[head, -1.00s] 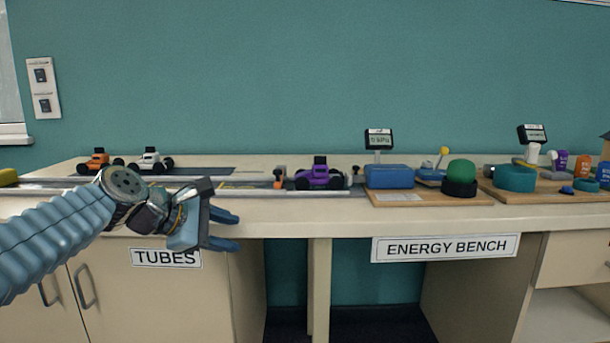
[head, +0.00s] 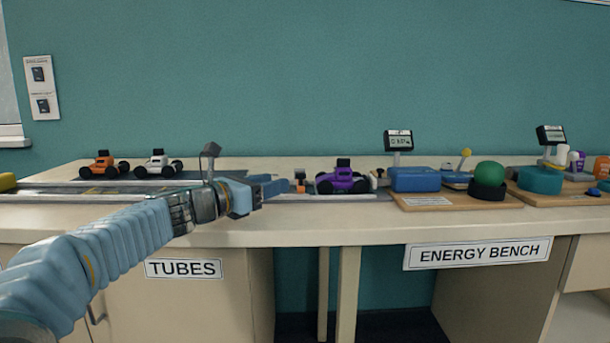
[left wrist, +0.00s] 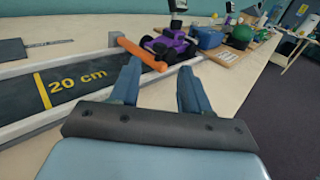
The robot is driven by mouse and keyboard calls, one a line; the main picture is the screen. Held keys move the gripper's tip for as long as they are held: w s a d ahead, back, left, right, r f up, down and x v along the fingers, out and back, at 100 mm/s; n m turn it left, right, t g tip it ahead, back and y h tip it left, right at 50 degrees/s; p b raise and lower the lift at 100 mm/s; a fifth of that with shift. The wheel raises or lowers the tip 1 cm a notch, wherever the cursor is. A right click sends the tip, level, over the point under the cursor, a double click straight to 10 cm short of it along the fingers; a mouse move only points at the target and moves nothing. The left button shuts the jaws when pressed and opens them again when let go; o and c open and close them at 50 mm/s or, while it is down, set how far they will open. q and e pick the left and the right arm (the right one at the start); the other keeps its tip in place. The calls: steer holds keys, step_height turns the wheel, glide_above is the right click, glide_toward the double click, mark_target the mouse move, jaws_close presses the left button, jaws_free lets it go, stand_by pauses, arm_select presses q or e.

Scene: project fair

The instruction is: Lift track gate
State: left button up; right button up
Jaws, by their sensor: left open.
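The track gate shows as an orange bar (left wrist: 141,53) across the end of the dark track (left wrist: 75,84) in the left wrist view. In the head view the orange gate (head: 300,181) is small, just left of the purple car (head: 343,181). My left gripper (head: 277,187) is over the front of the bench, left of the gate and apart from it. In the left wrist view its two fingers (left wrist: 160,88) are spread with nothing between them, and the gate lies beyond them. My right gripper is out of view.
An orange car (head: 104,167) and a white car (head: 158,165) stand farther back on the left. A blue box (head: 415,179) and a green dome (head: 489,175) are on wooden boards to the right. The bench's front strip is clear.

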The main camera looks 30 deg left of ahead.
mark_target(297, 176)
arm_select(q)
steer(key=p+x, duration=0.1)
steer(key=x, duration=0.8)
steer(key=shift+w+d, duration=0.1)
steer(key=shift+w, duration=0.2)
jaws_close()
